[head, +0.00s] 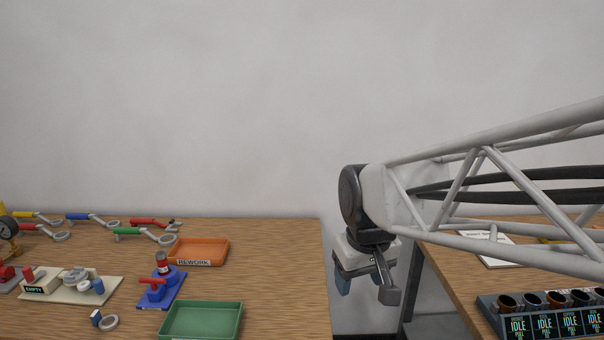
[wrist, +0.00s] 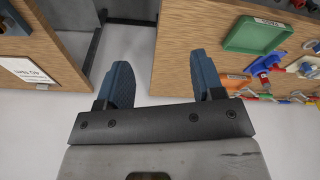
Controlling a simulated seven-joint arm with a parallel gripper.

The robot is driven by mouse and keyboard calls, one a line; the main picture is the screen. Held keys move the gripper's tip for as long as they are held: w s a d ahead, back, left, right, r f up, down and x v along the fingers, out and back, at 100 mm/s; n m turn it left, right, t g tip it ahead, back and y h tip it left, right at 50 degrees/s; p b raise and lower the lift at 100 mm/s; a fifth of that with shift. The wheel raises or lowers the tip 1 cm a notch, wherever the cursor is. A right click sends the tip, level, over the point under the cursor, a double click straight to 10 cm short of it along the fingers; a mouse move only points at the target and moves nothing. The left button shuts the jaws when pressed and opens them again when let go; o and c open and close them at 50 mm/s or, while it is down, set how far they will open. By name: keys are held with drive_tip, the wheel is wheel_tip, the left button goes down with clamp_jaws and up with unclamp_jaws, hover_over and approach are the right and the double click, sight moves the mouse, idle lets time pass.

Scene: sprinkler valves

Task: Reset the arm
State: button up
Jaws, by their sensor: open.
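My gripper (head: 363,281) hangs in the gap between two wooden tables, near the right edge of the left one. In the wrist view my gripper (wrist: 163,80) shows two blue fingers spread apart with nothing between them. My arm reaches in from the right in the head view, above the right table.
The left table (head: 285,280) holds an orange REWORK tray (head: 203,251), a green tray (head: 202,319), a blue valve fixture (head: 160,285), a beige plate (head: 62,293) and several colored-handled wrenches. The right table (head: 447,281) carries a dark rack (head: 545,311) with IDLE displays and a paper (head: 488,251).

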drive_tip(key=s+d+f+m, duration=0.3)
drive_tip(key=s+d, duration=0.5)
drive_tip(key=s, duration=0.5)
drive_tip(key=shift+s+d+f+m+t, duration=0.15)
drive_tip(key=shift+f+m+t, duration=0.15)
drive_tip(key=shift+f+m, duration=0.15)
